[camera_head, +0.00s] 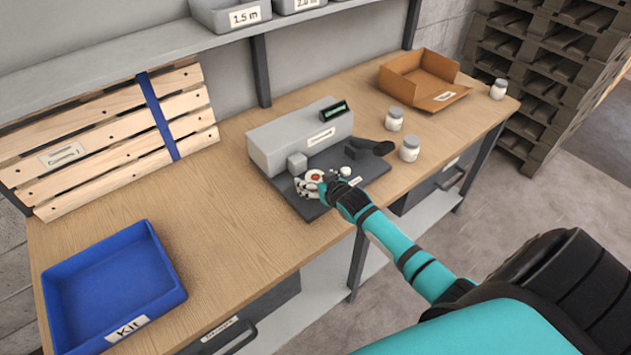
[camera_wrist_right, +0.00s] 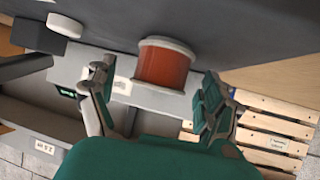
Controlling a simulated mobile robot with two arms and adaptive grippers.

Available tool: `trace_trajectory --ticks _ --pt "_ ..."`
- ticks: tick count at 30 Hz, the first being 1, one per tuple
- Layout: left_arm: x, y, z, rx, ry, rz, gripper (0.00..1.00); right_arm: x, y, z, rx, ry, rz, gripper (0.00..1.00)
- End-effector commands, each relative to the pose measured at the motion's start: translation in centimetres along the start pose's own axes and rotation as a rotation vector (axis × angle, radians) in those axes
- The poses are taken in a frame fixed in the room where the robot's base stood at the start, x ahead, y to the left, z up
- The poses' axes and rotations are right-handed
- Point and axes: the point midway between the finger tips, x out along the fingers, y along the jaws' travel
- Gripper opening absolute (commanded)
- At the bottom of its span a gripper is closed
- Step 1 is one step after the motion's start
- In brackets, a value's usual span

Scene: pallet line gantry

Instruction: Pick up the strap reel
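The strap reel (camera_head: 315,176) is a small spool with white flanges, on the dark grey plate (camera_head: 310,211) in front of the grey machine. In the right wrist view the reel (camera_wrist_right: 163,65) shows its orange-red middle between two pale flanges. My right gripper (camera_head: 318,187) is at the reel and partly covers it in the head view. In the wrist view the right gripper (camera_wrist_right: 156,92) is open, with one finger to each side of the reel and visible gaps between. My left gripper is in neither view.
The grey machine (camera_head: 300,137) stands behind the reel, with a dark tool (camera_head: 371,147) to the right. White jars (camera_head: 409,149), an open cardboard box (camera_head: 400,85) and a blue kit tray (camera_head: 60,290) are on the table. The table between tray and machine is clear.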

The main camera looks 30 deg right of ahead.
Motion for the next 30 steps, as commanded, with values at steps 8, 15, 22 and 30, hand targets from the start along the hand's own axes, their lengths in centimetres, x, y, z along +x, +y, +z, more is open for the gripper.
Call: trace_trajectory --ticks 8,15,22,30 --pt "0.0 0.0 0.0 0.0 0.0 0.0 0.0 0.0 0.0 0.0 0.0 0.0 0.0 0.46" --pt "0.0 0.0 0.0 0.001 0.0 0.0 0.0 0.0 0.0 0.0 0.0 0.001 0.0 0.21" --pt "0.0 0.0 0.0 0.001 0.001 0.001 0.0 -0.1 0.0 -0.1 0.0 0.001 0.0 0.21" --pt "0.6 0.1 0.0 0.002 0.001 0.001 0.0 -1.1 0.0 -2.2 -0.001 0.005 -0.001 0.21"
